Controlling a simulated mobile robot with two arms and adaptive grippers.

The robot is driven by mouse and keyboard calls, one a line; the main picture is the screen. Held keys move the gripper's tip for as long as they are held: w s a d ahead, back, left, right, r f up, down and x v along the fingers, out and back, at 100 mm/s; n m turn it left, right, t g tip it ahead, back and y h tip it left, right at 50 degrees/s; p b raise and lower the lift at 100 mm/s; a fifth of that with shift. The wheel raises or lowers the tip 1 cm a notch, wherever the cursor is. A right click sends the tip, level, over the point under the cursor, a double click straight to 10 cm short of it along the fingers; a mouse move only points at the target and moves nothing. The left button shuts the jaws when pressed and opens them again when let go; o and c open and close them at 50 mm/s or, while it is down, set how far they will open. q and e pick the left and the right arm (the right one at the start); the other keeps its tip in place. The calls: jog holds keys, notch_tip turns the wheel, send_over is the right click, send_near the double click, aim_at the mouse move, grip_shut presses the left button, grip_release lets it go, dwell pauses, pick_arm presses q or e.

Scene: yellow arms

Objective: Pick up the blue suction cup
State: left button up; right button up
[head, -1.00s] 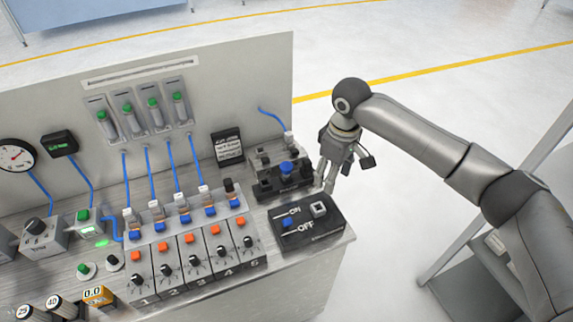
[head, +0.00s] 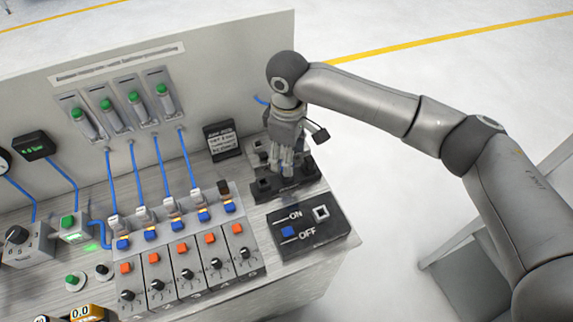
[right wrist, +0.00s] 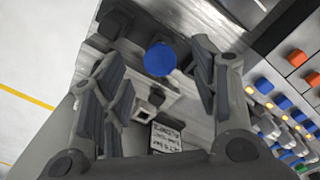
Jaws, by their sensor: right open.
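The blue suction cup (right wrist: 160,59) shows as a round blue disc in the right wrist view, on a dark fixture (head: 312,172) at the right end of the bench. In the head view my right gripper (head: 283,168) hides the cup. The right gripper points down over the fixture. In the right wrist view its fingers (right wrist: 163,88) stand apart, with the cup between and just beyond their tips. I cannot tell whether either finger touches it. My left gripper is not in view.
An ON/OFF switch box (head: 318,232) stands in front of the fixture. A row of valves with orange and blue buttons (head: 182,248) is to its left. A small black sign (head: 222,139) and an upright back panel (head: 200,60) stand behind.

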jog(key=shift+w+f, duration=0.1)
jog(key=shift+f, duration=0.6)
jog(key=f, duration=0.1)
jog(key=f+p, duration=0.1)
jog(key=f, duration=0.1)
jog(key=shift+a+f+p, duration=0.25)
jog(key=shift+p, duration=0.15)
jog(key=shift+f, duration=0.35)
jog(key=shift+w+f, duration=0.1)
jog(key=shift+f, duration=0.05)
jog(key=shift+c, duration=0.2)
jog(key=c, duration=0.4)
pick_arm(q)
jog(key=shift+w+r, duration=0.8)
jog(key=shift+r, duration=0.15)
pick_arm(e)
jog(key=c, duration=0.5)
